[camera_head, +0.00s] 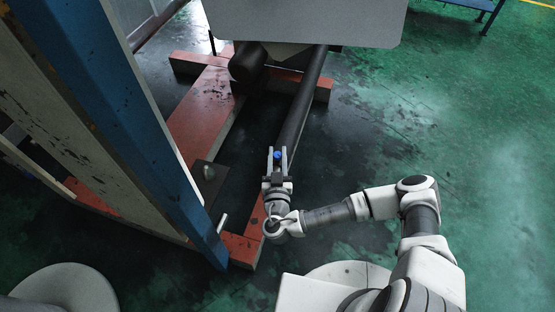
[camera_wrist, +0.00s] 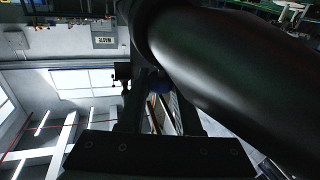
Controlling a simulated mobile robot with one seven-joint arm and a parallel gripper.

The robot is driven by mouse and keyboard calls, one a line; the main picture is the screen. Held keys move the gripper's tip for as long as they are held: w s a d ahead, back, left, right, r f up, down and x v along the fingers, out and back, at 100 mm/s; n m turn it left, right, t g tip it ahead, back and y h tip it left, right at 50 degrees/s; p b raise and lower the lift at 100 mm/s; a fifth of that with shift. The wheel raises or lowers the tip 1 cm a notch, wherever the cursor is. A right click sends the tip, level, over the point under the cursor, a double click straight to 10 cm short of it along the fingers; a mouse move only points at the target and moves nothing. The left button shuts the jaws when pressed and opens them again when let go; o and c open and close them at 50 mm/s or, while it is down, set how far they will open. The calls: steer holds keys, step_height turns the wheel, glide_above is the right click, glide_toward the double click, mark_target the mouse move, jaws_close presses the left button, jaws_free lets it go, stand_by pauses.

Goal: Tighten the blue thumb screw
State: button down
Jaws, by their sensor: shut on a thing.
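The blue thumb screw (camera_head: 277,155) is a small blue knob beside the lower end of a long dark tube (camera_head: 301,110) in the head view. In the wrist view the screw is a dim blue patch (camera_wrist: 158,84) between the dark fingers, close under the tube (camera_wrist: 225,70). The fingers and shadow hide most of the screw, and its thread cannot be seen.
A blue and cream upright frame (camera_head: 110,110) stands close on the left. Red floor beams (camera_head: 200,112) lie behind it and under the tube. A grey panel (camera_head: 305,18) overhangs at the top. The green floor (camera_head: 465,125) on the right is open.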

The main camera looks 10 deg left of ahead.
steer(key=shift+f+m+h+b, duration=0.15)
steer(key=shift+m+h+b, duration=0.95)
steer(key=shift+h, duration=0.5)
steer(key=c, duration=0.6)
jaws_free()
steer(key=shift+s, duration=0.1)
